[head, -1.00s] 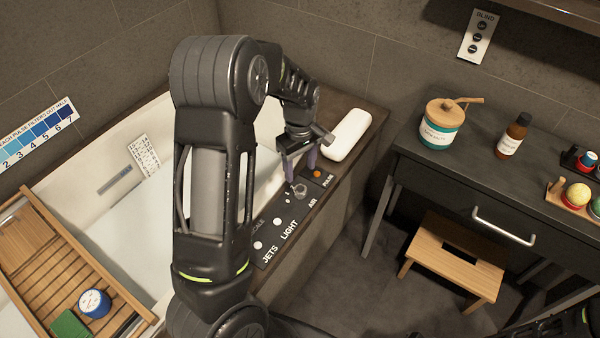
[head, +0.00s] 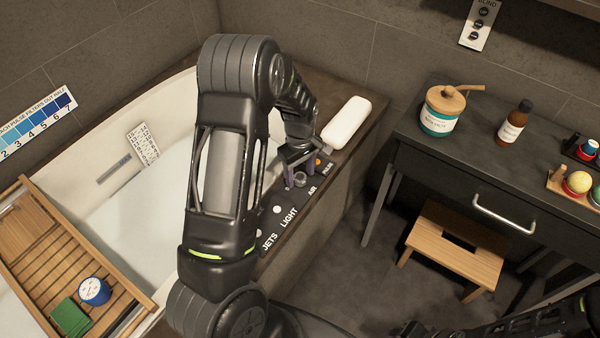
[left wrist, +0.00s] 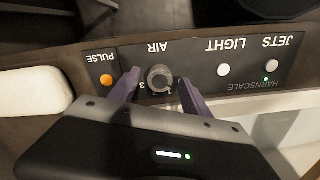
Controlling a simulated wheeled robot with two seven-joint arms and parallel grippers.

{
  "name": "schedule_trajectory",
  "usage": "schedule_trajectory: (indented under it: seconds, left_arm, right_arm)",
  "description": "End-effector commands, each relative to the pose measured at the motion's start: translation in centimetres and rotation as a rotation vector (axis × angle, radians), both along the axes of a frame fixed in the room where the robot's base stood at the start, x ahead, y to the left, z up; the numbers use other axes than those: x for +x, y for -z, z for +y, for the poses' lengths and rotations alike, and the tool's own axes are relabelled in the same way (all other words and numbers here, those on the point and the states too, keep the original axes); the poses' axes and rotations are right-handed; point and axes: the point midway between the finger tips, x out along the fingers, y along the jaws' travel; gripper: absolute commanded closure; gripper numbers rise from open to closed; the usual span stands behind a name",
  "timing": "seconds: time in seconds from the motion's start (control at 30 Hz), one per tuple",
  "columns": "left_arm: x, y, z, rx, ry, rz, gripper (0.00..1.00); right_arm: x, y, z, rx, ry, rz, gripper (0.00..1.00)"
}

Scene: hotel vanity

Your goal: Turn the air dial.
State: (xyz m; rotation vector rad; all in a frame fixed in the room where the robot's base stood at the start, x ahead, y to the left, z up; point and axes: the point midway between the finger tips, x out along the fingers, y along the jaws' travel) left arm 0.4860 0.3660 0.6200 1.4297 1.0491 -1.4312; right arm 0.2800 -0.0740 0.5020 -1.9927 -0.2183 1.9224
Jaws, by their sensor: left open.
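The air dial (head: 299,180) is a round grey knob on the dark control panel at the tub's rim. It also shows in the left wrist view (left wrist: 160,80), beside the AIR label with a "3" at its side. My left gripper (head: 301,175) is open, with one purple finger on each side of the dial. In the left wrist view the fingertips (left wrist: 159,77) straddle the knob with small visible gaps. My right arm (head: 530,318) lies along the bottom right edge; its gripper is too dark and cut off to read.
An orange PULSE button (left wrist: 106,80), a white LIGHT button (left wrist: 223,70) and a white JETS button (left wrist: 270,67) with a green lamp share the panel. A white bath pillow (head: 346,123) lies behind. A wooden stool (head: 455,248) stands under the vanity.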

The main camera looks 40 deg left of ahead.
Motion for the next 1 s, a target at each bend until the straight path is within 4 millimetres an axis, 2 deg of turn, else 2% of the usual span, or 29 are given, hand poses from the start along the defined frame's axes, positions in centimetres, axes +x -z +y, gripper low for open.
schedule_trajectory:
  seconds: [0.2, 0.87, 1.0]
  left_arm:
    - [0.02, -0.02, 0.02, 0.0, 0.0, -0.001, 0.45]
    - [0.01, -0.05, 0.03, 0.001, 0.0, 0.0, 0.99]
    - [0.01, -0.05, 0.04, 0.001, 0.0, 0.0, 1.0]
  right_arm:
    - [0.0, -0.01, 0.0, 0.0, 0.0, 0.0, 0.64]
    - [0.0, -0.01, 0.0, 0.0, 0.0, 0.0, 0.64]
    - [0.0, -0.01, 0.0, 0.0, 0.0, 0.0, 0.64]
